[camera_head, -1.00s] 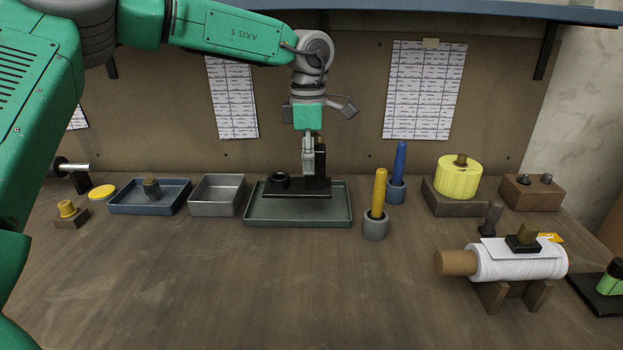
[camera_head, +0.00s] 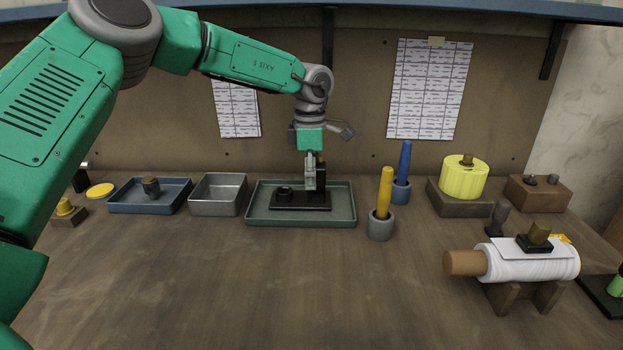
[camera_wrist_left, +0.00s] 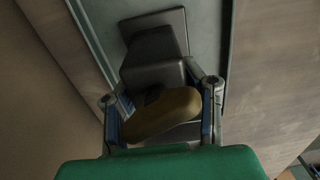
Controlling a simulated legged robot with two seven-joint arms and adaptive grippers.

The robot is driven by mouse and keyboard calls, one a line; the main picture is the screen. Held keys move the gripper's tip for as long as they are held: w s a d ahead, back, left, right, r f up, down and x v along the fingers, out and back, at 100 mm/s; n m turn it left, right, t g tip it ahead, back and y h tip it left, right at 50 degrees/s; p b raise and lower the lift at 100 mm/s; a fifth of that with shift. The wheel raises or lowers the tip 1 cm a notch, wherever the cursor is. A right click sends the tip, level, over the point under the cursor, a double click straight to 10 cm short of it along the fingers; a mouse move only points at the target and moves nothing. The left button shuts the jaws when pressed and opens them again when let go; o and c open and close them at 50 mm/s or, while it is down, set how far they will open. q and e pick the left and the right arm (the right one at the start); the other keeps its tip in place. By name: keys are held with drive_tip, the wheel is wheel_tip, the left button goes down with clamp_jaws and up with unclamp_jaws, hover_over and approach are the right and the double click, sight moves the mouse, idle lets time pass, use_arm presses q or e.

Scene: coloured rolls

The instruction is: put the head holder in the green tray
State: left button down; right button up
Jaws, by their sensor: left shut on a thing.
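The head holder (camera_head: 290,202) has a flat black base, a dark ring at its left and an upright post at its right. Its base is inside the green tray (camera_head: 257,216), at or just above the floor; I cannot tell whether it touches. My left gripper (camera_head: 312,182) points down and is shut on the post. In the left wrist view the dark holder (camera_wrist_left: 153,65) shows beyond a brownish rounded top between the fingers (camera_wrist_left: 163,108), with the tray (camera_wrist_left: 207,35) behind it. My right gripper is not in view.
Left of the tray stand a grey metal bin (camera_head: 218,194) and a blue tray (camera_head: 170,196). Close at its right are a yellow tool (camera_head: 385,193) and a blue tool (camera_head: 404,163) in round holders. A white roll (camera_head: 530,264) lies front right. The front middle is clear.

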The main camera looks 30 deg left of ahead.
use_arm(q)
drive_tip(key=c, duration=1.1)
unclamp_jaws()
drive_tip(key=shift+o, duration=0.5)
drive_tip(key=shift+d+r, duration=0.15)
drive_tip(key=shift+d, duration=0.3)
drive_tip(key=r, duration=0.2)
drive_tip(key=r+p, duration=0.1)
drive_tip(key=r, duration=0.3)
drive_tip(key=shift+a+r, duration=0.35)
drive_tip(key=shift+a, duration=0.05)
drive_tip(key=shift+r, duration=0.25)
drive_tip(key=shift+d+r, duration=0.1)
drive_tip(key=shift+d, duration=0.1)
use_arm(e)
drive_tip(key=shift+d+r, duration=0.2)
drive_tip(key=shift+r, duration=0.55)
use_arm(q)
drive_tip(key=shift+a, duration=0.1)
